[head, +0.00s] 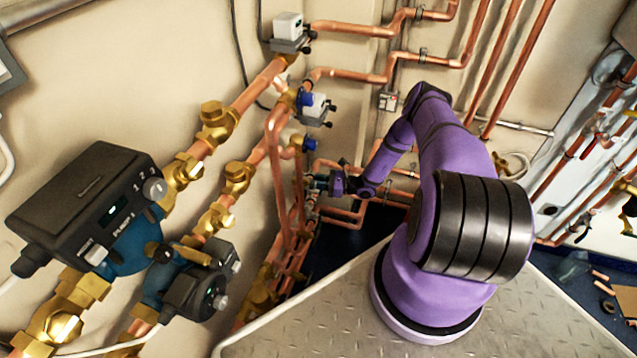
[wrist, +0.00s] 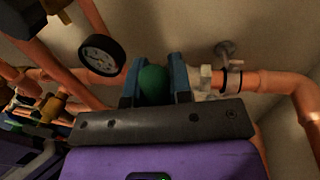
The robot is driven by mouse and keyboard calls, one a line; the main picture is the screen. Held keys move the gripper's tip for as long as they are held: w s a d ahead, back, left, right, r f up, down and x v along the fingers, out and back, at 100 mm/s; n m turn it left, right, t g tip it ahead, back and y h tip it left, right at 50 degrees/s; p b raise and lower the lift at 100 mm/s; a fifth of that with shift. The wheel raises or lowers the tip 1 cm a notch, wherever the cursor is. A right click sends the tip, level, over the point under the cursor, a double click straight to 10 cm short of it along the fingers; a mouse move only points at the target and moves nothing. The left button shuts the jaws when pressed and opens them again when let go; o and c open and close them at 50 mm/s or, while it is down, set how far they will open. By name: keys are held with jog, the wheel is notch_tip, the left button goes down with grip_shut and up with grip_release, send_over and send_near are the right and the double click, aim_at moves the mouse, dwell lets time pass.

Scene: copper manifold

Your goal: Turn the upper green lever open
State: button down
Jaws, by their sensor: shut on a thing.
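A green lever (wrist: 153,84) shows in the wrist view as a rounded green end between the two blue fingers of my gripper (wrist: 154,78). The fingers are shut on it from both sides. The lever's lower part and stem are hidden behind the gripper body. A copper pipe with a pale fitting (wrist: 206,80) runs right beside the fingers. In the head view my gripper (head: 318,182) reaches the lower pipes left of my purple arm. The lever cannot be made out there.
A round pressure gauge (wrist: 102,55) stands close left of the fingers. Copper pipes (head: 278,190) crowd around the gripper. A black pump controller (head: 85,205) and a smaller pump (head: 200,280) sit at the left. A wall clamp (wrist: 229,55) holds the pipe at right.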

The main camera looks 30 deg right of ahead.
jog(key=shift+s+a+f+n+h, duration=0.25)
jog(key=shift+s+a+n, duration=0.2)
jog(key=shift+n, duration=0.7)
jog(key=shift+s+a+f+n+h, duration=0.2)
jog(key=shift+s+a+f+n, duration=0.25)
jog(key=shift+n, duration=0.65)
jog(key=shift+s+a+f+n+h, duration=0.1)
jog(key=shift+s+a+n+h, duration=0.2)
jog(key=shift+a+n, duration=0.6)
jog(key=shift+d+n, duration=0.3)
jog(key=shift+n, duration=0.05)
jog(key=c, duration=1)
grip_release()
jog(key=shift+c, duration=0.2)
jog(key=v, duration=1)
jog(key=shift+s+d+r, duration=0.15)
jog(key=shift+s+d, duration=0.1)
jog(key=shift+d, duration=0.1)
